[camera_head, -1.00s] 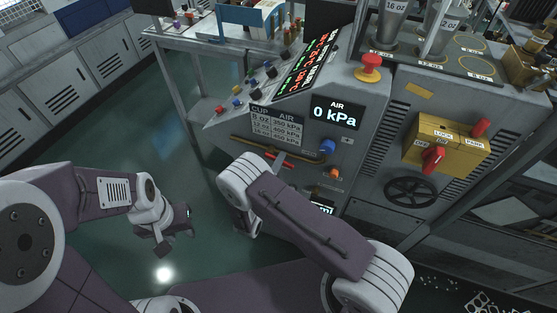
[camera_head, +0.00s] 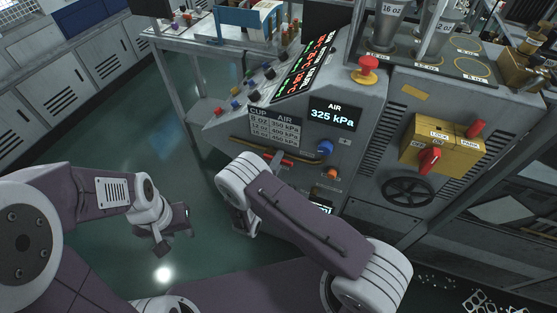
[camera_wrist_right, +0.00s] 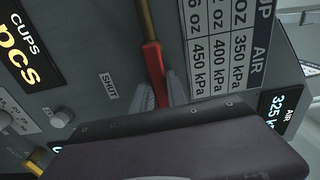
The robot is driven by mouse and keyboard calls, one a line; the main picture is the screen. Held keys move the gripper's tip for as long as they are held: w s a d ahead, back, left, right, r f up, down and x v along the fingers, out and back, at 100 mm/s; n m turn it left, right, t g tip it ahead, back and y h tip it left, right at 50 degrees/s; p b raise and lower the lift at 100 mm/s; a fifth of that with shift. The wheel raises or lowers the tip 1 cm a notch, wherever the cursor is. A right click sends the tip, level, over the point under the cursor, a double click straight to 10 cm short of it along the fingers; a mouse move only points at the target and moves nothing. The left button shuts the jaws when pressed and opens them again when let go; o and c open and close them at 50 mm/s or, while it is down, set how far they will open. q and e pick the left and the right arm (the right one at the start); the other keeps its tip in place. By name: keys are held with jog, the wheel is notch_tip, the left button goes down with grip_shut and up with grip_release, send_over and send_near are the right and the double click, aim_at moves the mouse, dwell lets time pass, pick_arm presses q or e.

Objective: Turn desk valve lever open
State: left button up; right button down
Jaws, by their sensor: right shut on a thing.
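The valve lever has a red handle (camera_wrist_right: 154,68) and shows small in the head view (camera_head: 287,162), just below the brass pipe (camera_head: 250,143) on the machine's front. In the right wrist view my right gripper (camera_wrist_right: 160,92) is shut on the red handle, one pale finger on each side. Its fingers are mostly hidden behind my arm in the head view. A "SHUT" label (camera_wrist_right: 108,86) is left of the handle. The AIR display (camera_head: 334,115) reads 325 kPa. My left gripper (camera_head: 172,235) appears open and empty above the floor, away from the machine.
The cup/air chart (camera_head: 274,128) lists 350 kPa in its 8 oz row. A blue knob (camera_head: 325,147) and an orange one (camera_head: 331,173) are right of the lever. A red emergency button (camera_head: 367,66), yellow lock box (camera_head: 440,146) and black handwheel (camera_head: 408,191) are further right.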

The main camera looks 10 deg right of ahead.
jog(key=c, duration=1.3)
grip_release()
jog(key=b+v, duration=0.1)
jog(key=v, duration=0.8)
jog(key=shift+a, duration=0.1)
